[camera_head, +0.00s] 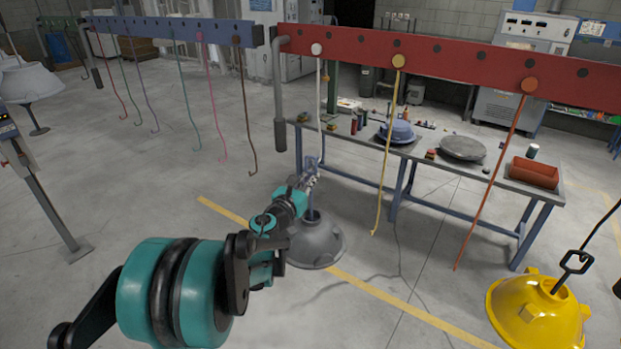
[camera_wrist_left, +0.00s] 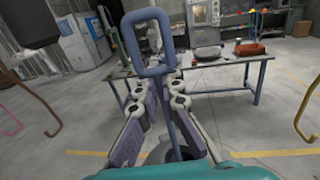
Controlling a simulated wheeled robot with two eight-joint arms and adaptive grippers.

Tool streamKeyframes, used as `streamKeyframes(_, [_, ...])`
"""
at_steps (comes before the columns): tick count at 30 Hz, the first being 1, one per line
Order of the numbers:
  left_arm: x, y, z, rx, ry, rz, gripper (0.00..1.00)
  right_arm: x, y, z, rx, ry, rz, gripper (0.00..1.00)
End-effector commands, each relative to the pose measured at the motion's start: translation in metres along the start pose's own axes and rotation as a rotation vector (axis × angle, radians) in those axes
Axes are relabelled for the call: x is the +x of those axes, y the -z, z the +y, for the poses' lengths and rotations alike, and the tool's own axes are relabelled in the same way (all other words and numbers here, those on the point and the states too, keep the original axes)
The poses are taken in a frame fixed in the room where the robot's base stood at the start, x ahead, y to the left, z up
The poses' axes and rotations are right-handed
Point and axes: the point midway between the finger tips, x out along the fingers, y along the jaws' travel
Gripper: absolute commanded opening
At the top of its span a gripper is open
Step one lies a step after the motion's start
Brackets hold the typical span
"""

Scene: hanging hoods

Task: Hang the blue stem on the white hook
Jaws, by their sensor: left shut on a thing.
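The blue stem (camera_wrist_left: 171,120) is a blue-grey rod with a rectangular loop on top, seen from above in the left wrist view. My left gripper (camera_wrist_left: 162,85) is shut around the rod below the loop. In the head view my left gripper (camera_head: 311,172) is over the grey hood (camera_head: 318,243), which hangs under the stem. The white hook (camera_head: 319,105) is a thin white rod hanging from a white knob on the red rail. Its lower end is close to the stem's loop; whether they touch I cannot tell. The white hook is not clear in the wrist view.
The red rail (camera_head: 430,60) also carries a yellow hook (camera_head: 388,150) and an orange hook (camera_head: 495,175) to the right. A yellow hood (camera_head: 535,318) hangs at lower right. A workbench (camera_head: 420,152) with several items stands behind. A blue rail (camera_head: 170,30) with several hooks is at left.

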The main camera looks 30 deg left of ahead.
Motion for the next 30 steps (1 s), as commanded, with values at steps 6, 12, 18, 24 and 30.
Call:
streamKeyframes(6, [0.007, 0.0, -0.001, -0.001, 0.0, 0.0, 0.0, 0.001, -0.001, 0.0, 0.0, 0.0, 0.0, 0.4])
streamKeyframes(12, [0.015, 0.0, -0.002, -0.001, 0.0, 0.0, 0.0, 0.002, -0.002, 0.0, 0.0, 0.0, 0.0, 0.4])
streamKeyframes(18, [0.022, 0.0, -0.003, -0.001, 0.001, 0.0, 0.0, 0.003, -0.002, 0.0, 0.0, 0.0, 0.0, 0.4])
streamKeyframes(24, [0.028, 0.0, -0.004, -0.001, 0.001, 0.0, 0.0, 0.004, -0.003, 0.0, 0.0, 0.0, 0.0, 0.4])
streamKeyframes(30, [0.029, -0.001, -0.004, -0.001, 0.0, 0.0, 0.0, 0.004, -0.003, 0.0, 0.0, 0.0, 0.0, 0.4])
